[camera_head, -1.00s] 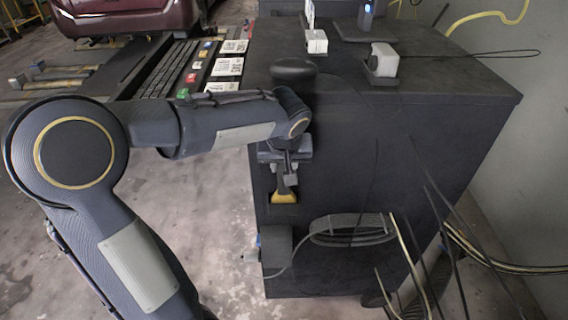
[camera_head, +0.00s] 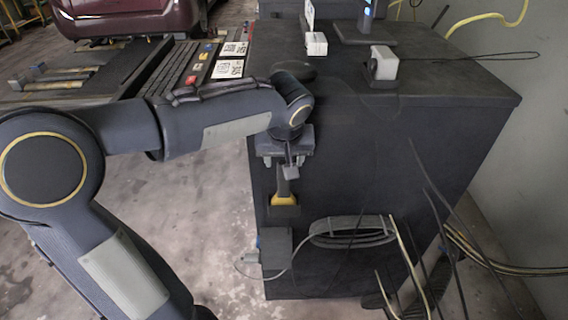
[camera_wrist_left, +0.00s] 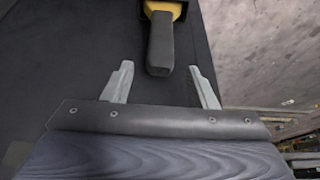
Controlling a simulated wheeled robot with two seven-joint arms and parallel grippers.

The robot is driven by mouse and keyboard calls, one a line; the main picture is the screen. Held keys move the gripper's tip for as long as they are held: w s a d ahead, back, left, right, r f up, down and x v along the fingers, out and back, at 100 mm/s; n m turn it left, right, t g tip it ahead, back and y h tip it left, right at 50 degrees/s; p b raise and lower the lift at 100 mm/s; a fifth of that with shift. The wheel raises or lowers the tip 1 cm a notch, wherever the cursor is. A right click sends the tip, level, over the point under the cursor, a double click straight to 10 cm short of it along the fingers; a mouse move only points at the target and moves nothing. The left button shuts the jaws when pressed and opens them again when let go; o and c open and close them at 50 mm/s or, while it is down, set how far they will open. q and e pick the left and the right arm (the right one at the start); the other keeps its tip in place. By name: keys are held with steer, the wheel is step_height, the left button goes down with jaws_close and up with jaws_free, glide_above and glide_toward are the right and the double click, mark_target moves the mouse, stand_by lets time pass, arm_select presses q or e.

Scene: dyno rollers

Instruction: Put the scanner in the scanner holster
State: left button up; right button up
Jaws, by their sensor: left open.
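The scanner (camera_head: 283,191) has a yellow head and a dark handle. It sits upright, head down, in the dark holster (camera_head: 284,212) on the front side of the black cabinet. My left gripper (camera_head: 287,168) is just above the scanner, pointing down. In the left wrist view the scanner's handle (camera_wrist_left: 160,48) lies ahead of the open left gripper (camera_wrist_left: 162,82), roughly centred between the two fingers, which do not touch it. The holster's edge (camera_wrist_left: 180,8) is partly cut off at the top of that view. My right gripper is not in view.
The black cabinet (camera_head: 390,160) bears a small white device (camera_head: 383,62) and a dark round object (camera_head: 294,71) on its top. Loose cables stand at the right.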

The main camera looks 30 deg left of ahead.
arm_select(q)
steer(key=v, duration=0.8)
steer(key=s+d+f+m+t+h, duration=0.1)
steer(key=s+d+f+m+h, duration=0.1)
steer(key=s+f, duration=0.4)
steer(key=s+d+f+m+h, duration=0.2)
steer(key=s+f, duration=0.4)
steer(key=s, duration=0.6)
steer(key=shift+d+m+t+h, duration=0.4)
steer(key=shift+d+h, duration=0.05)
steer(key=shift+h, duration=0.65)
steer(key=shift+s, duration=0.1)
